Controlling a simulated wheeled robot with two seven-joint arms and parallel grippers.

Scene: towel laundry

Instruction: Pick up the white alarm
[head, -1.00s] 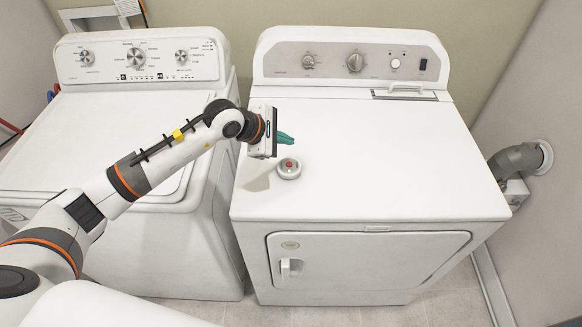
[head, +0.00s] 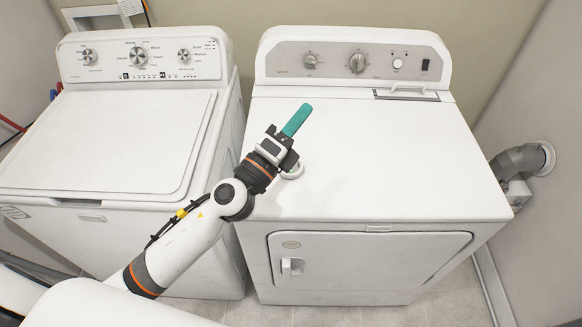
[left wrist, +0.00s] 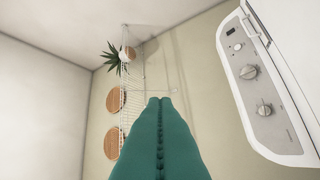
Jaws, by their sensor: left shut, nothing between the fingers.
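The white alarm (head: 297,173) is a small round white device on top of the right-hand machine, toward its left side. In the head view my left wrist and gripper body cover most of it, and only part of its white rim shows. My left gripper (head: 304,109) has teal fingers closed together with nothing between them. The fingers point up and toward the back of the machine, beyond the alarm. They also fill the lower middle of the left wrist view (left wrist: 160,102), where the alarm does not show. My right gripper is not in view.
The alarm's machine (head: 420,165) has a clear white top and a rear control panel (head: 350,62). A washer (head: 110,140) with a closed lid stands at left. In the left wrist view, a wire shelf with a plant (left wrist: 114,57) and baskets (left wrist: 115,100) is on the wall.

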